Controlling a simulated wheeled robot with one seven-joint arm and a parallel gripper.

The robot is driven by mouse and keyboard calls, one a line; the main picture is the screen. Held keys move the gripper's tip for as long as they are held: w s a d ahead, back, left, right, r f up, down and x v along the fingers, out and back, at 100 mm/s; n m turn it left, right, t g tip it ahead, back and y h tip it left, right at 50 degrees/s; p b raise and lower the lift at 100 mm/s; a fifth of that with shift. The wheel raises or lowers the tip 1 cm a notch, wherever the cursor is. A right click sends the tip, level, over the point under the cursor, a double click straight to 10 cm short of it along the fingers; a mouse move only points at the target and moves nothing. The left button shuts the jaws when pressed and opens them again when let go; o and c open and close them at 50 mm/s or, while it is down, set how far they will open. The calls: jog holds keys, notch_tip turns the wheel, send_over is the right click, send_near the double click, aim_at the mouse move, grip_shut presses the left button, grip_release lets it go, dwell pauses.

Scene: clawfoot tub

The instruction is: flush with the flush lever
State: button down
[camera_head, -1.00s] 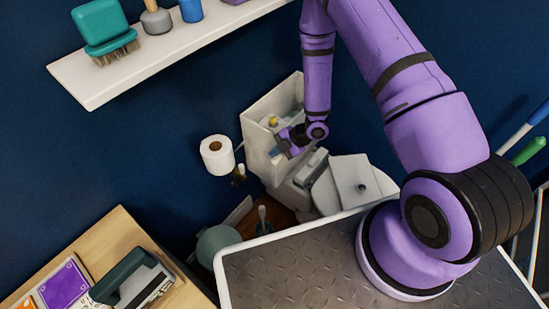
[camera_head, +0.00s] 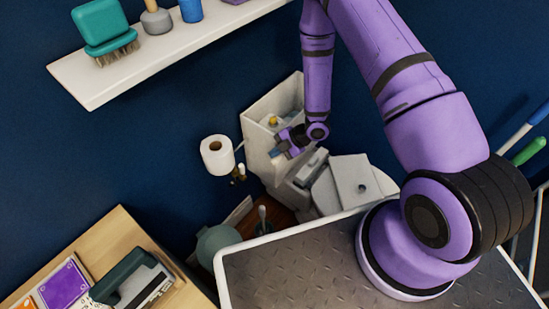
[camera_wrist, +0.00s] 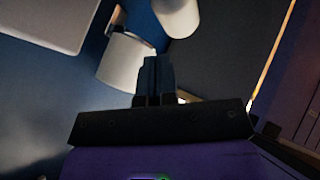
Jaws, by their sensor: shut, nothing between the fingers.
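The toilet stands at the back, below my forearm in the head view, with its pale lid (camera_head: 352,182) down. A grey-white block (camera_head: 308,168), which looks like its cistern, is behind the lid, close under my gripper. I cannot make out the flush lever; my wrist and gripper may hide it. My gripper (camera_head: 279,153) is beside the cistern, in front of a white box-like cabinet. In the wrist view, its dark fingers (camera_wrist: 155,62) are together and empty. A white cylinder (camera_wrist: 125,60) lies just beyond the fingertips; I cannot tell whether they touch.
The white cabinet (camera_head: 258,137) on the wall holds small items close to my gripper. A toilet paper roll (camera_head: 217,155) hangs to its left. A white shelf (camera_head: 95,82) is above left; a wooden counter (camera_head: 125,235) is lower left. A toilet brush (camera_head: 262,220) stands below.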

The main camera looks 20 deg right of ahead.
aim_at(275, 160)
jog(key=shift+f, duration=0.3)
jog(key=shift+f, duration=1.4)
dwell(1.7)
dwell(0.5)
jog(key=shift+r, duration=1.8)
jog(key=shift+r, duration=2.55)
